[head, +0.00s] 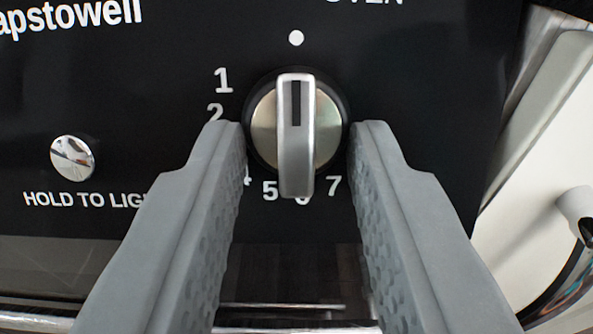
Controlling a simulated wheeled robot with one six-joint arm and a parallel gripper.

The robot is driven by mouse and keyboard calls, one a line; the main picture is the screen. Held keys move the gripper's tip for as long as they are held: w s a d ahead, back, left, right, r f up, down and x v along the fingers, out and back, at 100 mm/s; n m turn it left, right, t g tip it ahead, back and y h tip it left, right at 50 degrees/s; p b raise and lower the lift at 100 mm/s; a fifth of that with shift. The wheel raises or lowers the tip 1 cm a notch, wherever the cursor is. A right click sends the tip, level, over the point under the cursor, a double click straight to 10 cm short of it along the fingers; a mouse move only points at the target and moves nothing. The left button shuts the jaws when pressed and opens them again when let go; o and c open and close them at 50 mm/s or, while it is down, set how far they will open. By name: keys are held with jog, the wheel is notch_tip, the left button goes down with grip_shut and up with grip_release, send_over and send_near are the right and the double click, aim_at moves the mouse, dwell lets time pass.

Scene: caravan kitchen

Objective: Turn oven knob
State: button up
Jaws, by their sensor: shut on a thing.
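The oven knob (297,135) is a silver round dial with a raised grip bar on a black control panel. Its bar stands upright and its dark mark points up to the white dot. My gripper (297,140) has its two grey ridged fingers at the knob's left and right sides, shut on its rim. The fingers partly hide the printed numbers around the dial.
A round silver button (72,157) labelled "HOLD TO LIGHT" sits left on the panel (420,90). A metallic bar (300,322) runs along the bottom. A pale cabinet side with a white fitting (577,208) stands at the right.

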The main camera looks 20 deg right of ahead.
jog(key=shift+f, duration=0.1)
jog(key=o, duration=1)
jog(key=shift+c, duration=0.2)
jog(key=v, duration=1.7)
jog(key=shift+s, duration=0.2)
